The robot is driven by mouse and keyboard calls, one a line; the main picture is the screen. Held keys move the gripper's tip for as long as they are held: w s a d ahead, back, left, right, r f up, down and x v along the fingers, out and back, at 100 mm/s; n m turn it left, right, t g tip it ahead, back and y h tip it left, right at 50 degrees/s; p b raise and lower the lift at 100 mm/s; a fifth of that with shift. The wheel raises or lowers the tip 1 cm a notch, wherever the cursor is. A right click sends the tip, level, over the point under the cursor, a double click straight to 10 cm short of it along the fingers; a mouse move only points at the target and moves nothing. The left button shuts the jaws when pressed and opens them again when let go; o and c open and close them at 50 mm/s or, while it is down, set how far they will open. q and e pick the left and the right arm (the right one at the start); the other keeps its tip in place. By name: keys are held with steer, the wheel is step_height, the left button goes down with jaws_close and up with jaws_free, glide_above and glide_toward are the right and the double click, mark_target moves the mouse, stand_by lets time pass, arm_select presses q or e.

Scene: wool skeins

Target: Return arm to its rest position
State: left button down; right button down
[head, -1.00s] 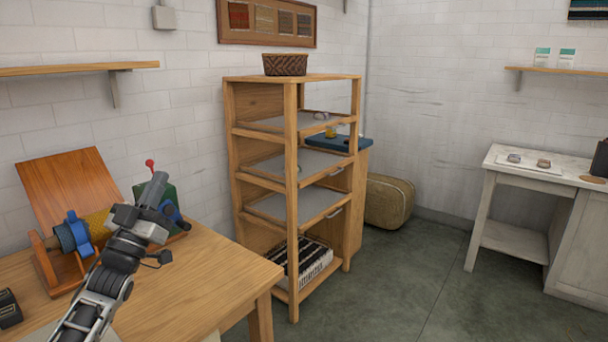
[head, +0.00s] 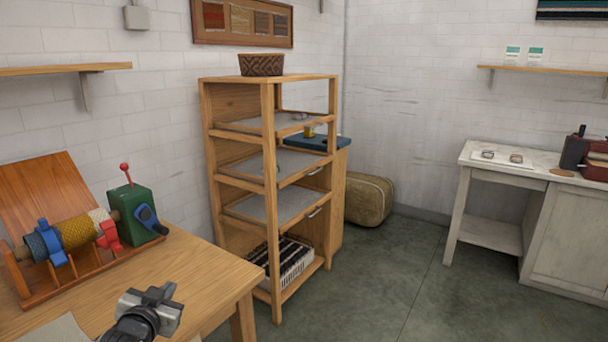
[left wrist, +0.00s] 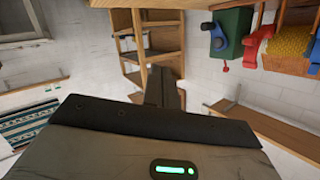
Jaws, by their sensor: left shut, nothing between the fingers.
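My left arm comes in at the bottom of the head view, with its gripper (head: 158,296) low over the right part of the wooden table (head: 205,275). The gripper is shut with nothing in it. In the left wrist view the dark gripper (left wrist: 165,88) points away from the camera, and the room appears upside down. My right gripper is not in view.
A green crank box (head: 132,212) with a red knob stands at the stand's right end. A wooden shelf unit (head: 268,200) stands beyond the table, with a basket (head: 261,64) on top. A white side table (head: 490,160) is at the right. The floor between is clear.

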arm_select(q)
steer(key=s+d+f+g+h, duration=0.2)
steer(key=s+d+f, duration=0.5)
steer(key=s+f, duration=0.6)
steer(key=s+d+f+g, duration=0.1)
steer(key=s+d+f, duration=0.1)
steer(key=s, duration=0.7)
steer(key=s+d+f+g+h, duration=0.1)
steer(key=s+d, duration=0.3)
steer(key=s, duration=0.6)
steer(key=shift+d+f+n+g, duration=0.4)
steer(key=shift+f+g, duration=0.05)
steer(key=shift+g, duration=0.15)
